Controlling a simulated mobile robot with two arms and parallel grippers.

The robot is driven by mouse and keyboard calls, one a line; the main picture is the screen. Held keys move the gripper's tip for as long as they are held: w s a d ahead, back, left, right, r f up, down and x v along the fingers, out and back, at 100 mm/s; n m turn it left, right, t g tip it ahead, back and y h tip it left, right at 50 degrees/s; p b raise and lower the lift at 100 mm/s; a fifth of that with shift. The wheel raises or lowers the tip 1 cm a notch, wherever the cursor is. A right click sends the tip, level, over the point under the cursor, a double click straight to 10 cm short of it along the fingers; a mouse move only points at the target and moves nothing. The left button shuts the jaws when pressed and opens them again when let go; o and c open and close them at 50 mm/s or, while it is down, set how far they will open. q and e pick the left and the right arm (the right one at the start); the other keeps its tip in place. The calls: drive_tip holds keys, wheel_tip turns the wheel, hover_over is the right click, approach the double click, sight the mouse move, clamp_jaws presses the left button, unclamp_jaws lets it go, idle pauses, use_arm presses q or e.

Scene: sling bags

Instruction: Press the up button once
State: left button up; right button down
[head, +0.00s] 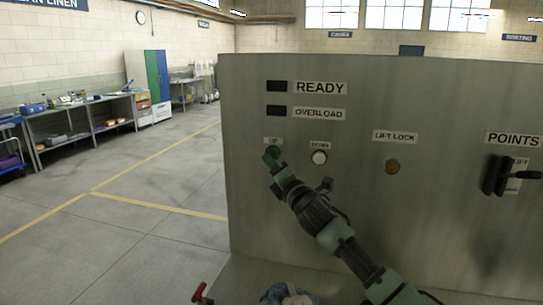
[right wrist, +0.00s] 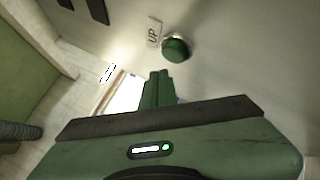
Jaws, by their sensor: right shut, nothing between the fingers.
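The up button (right wrist: 176,48) is a round green button in a silver ring, beside a small UP label (right wrist: 154,33) in the right wrist view. In the head view the button (head: 271,152) is a dark green round shape under its label, just above my right gripper (head: 276,167). My right gripper is shut and empty, its green fingertips (right wrist: 159,76) together and pointing at the panel, just below and left of the button in the wrist view. I cannot tell whether they touch the panel. My left gripper is not in view.
The metal panel (head: 360,230) also carries a white DOWN button (head: 319,157), an amber LIFT LOCK button (head: 393,166) and a black POINTS lever (head: 495,175). The READY (head: 277,87) and OVERLOAD (head: 277,111) lamps are dark. Open floor (head: 150,240) lies at left.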

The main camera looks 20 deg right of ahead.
drive_tip(key=shift+s+a, duration=0.6)
drive_tip(key=shift+s, duration=0.3)
drive_tip(key=shift+s+a, duration=0.6)
drive_tip(key=shift+s, duration=0.3)
